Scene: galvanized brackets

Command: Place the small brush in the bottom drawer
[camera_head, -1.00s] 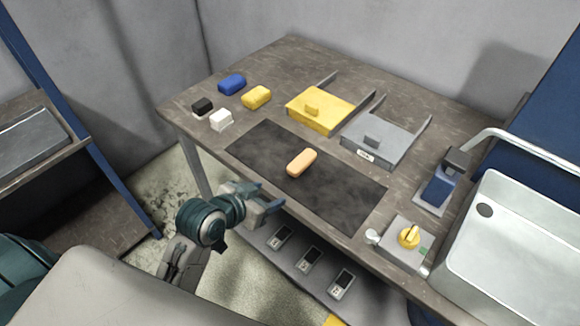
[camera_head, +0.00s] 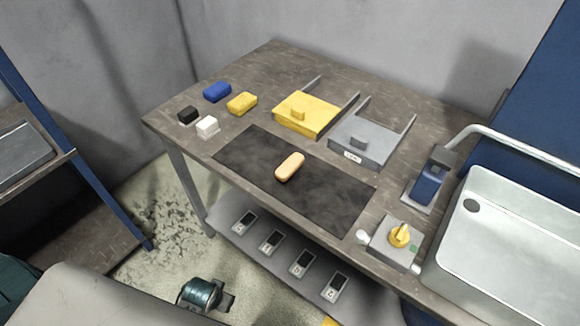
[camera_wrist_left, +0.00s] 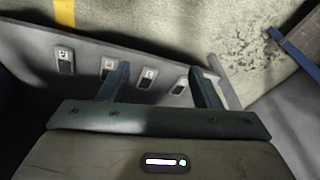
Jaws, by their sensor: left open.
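No brush can be made out for certain. A small peach rounded block (camera_head: 290,167) lies on the dark mat (camera_head: 345,200) on the table; I cannot tell whether it is the brush. Two drawer-like units sit behind the mat: a yellow one (camera_head: 308,112) and a grey one with a label (camera_head: 366,141). They are side by side, and I cannot tell which is the bottom drawer. My left gripper (camera_wrist_left: 161,75) is open and empty in the left wrist view, over the lower shelf. In the head view only part of my left arm shows, low in front of the table.
Blue (camera_head: 217,91), yellow (camera_head: 242,103), black (camera_head: 187,115) and white (camera_head: 207,126) blocks sit at the table's left end. A box with a yellow knob (camera_head: 400,235), a blue device (camera_head: 427,185) and a sink (camera_head: 450,222) are right. The lower shelf (camera_head: 222,220) holds several labelled devices.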

